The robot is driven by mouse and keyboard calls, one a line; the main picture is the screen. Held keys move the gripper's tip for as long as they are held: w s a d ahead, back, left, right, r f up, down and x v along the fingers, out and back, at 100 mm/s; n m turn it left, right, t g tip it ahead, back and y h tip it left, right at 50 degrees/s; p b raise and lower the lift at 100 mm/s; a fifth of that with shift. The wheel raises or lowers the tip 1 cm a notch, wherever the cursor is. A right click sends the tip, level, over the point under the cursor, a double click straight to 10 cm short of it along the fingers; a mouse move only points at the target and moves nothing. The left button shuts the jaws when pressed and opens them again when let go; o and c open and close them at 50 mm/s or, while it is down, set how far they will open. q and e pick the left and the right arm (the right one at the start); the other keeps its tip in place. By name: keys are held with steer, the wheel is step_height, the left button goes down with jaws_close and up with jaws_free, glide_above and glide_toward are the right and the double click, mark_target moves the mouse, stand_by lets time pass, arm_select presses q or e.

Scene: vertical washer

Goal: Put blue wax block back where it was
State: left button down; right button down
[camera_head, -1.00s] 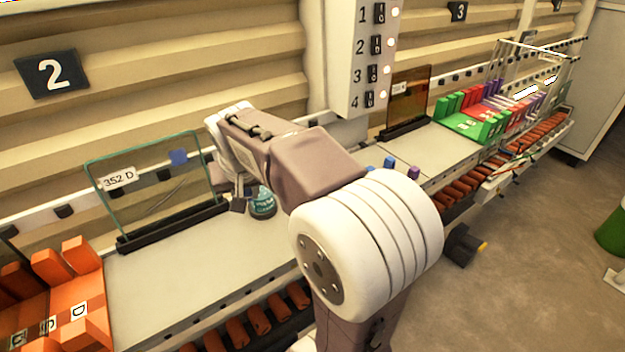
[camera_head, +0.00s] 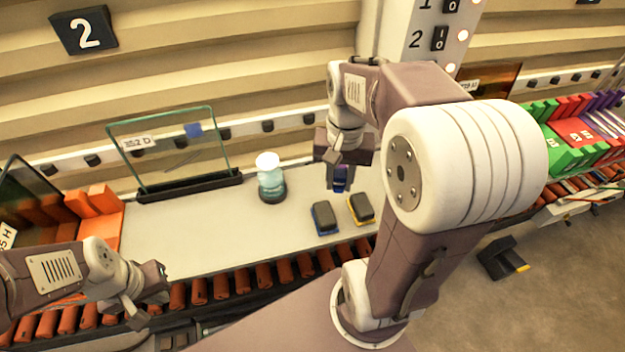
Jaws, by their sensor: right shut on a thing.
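My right gripper (camera_head: 341,182) hangs over the shelf, to the right of the bottle, fingers pointing down. It is shut on a small dark blue block (camera_head: 342,174), the blue wax block as far as I can tell. The fingers hide most of it. The block appears held above the grey shelf (camera_head: 210,235). My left gripper (camera_head: 148,293) is at the lower left, over the rollers in front of the shelf. Nothing shows in it, and its finger gap is not clear.
A glass pane (camera_head: 170,155) with a blue square stands at the back left. A bottle (camera_head: 270,182) stands beside it. A blue-based pad (camera_head: 325,217) and a yellow-based pad (camera_head: 361,208) lie near the front edge. Orange blocks (camera_head: 93,203) are left. The shelf's middle is clear.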

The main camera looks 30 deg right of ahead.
steer(key=w+f+p, duration=0.2)
steer(key=w+f, duration=0.1)
steer(key=w, duration=0.2)
steer(key=p, duration=0.2)
glide_above(312, 184)
step_height(312, 184, down, 4)
steer(key=shift+w+a, duration=0.15)
steer(key=shift+f, duration=0.35)
steer(key=f, duration=0.1)
steer(key=f+p, duration=0.1)
steer(key=f, duration=0.1)
steer(key=shift+s+f, duration=0.15)
steer(key=shift+s, duration=0.1)
steer(key=shift+w+f, duration=0.2)
steer(key=c, duration=1.6)
jaws_free()
steer(key=shift+s, duration=0.1)
steer(key=o, duration=0.5)
steer(key=shift+s, duration=0.1)
steer(key=shift+c, duration=0.2)
